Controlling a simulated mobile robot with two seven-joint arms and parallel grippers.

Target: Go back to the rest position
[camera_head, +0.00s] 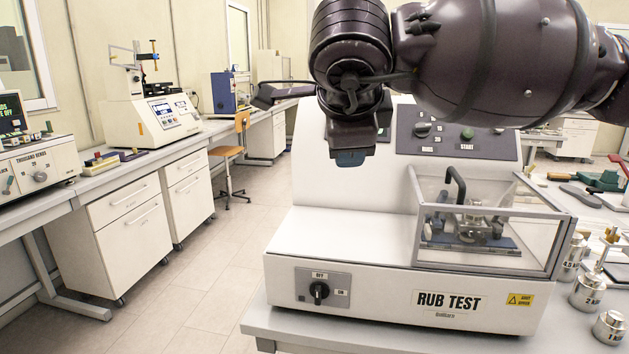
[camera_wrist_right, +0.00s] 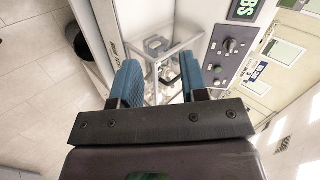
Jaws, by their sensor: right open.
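My right arm enters from the upper right of the head view and crosses in front of the rub test machine (camera_head: 350,240). One blue finger pad of my right gripper shows below the dark wrist in the head view. In the right wrist view my right gripper (camera_wrist_right: 160,82) has its two blue fingers apart, with nothing between them. The machine's clear box (camera_head: 490,220) shows beyond the fingers in the wrist view. The arm hides part of the machine's upper panel. My left gripper is not in view.
The machine stands on a grey table (camera_head: 290,330). Metal weights (camera_head: 609,327) stand beside it at the right. A side bench at the left holds a white test machine (camera_head: 150,118) and a bending tester (camera_head: 35,160). A chair (camera_head: 232,150) stands by the bench. The aisle floor (camera_head: 205,270) is clear.

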